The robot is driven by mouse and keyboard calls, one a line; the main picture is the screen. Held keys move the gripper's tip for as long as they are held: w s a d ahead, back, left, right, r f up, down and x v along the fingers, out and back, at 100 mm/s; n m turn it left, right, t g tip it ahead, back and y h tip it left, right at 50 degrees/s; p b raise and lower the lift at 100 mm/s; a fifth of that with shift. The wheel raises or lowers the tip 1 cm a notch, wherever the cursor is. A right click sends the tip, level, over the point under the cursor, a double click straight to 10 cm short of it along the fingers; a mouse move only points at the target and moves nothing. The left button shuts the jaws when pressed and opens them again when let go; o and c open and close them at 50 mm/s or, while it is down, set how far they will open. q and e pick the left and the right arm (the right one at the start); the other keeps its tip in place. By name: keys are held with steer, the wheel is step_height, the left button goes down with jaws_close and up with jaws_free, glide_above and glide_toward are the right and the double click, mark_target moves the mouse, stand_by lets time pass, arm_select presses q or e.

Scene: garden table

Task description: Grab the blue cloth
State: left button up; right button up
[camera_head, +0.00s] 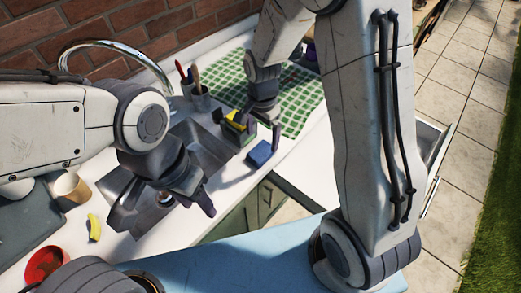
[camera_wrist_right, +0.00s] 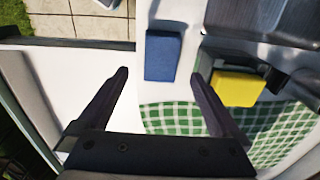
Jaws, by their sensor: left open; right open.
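The blue cloth (camera_head: 260,153) looks like a small folded block lying on the white counter near its front edge. In the right wrist view the cloth (camera_wrist_right: 163,56) is just beyond my fingertips, in line with the gap between them. My right gripper (camera_head: 261,128) is open and empty behind the cloth in the head view; its two fingers also show in the wrist view (camera_wrist_right: 160,76). My left gripper (camera_head: 165,205) is open over the sink area, well left of the cloth, with nothing seen held in it.
A dark caddy with a yellow sponge (camera_head: 238,121) stands beside the cloth. A green checkered mat (camera_head: 300,97) lies behind it. The sink (camera_head: 200,148), a utensil cup (camera_head: 199,97), a tan cup (camera_head: 72,187), a banana (camera_head: 94,228) and a red bowl (camera_head: 44,263) are leftward.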

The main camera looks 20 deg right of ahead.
mark_target(261, 151)
step_height(261, 151, down, 6)
steer(key=shift+a+r+p, duration=0.1)
steer(key=shift+r+p, duration=0.1)
steer(key=shift+p, duration=0.55)
steer(key=shift+f, duration=0.5)
steer(key=c, duration=1.3)
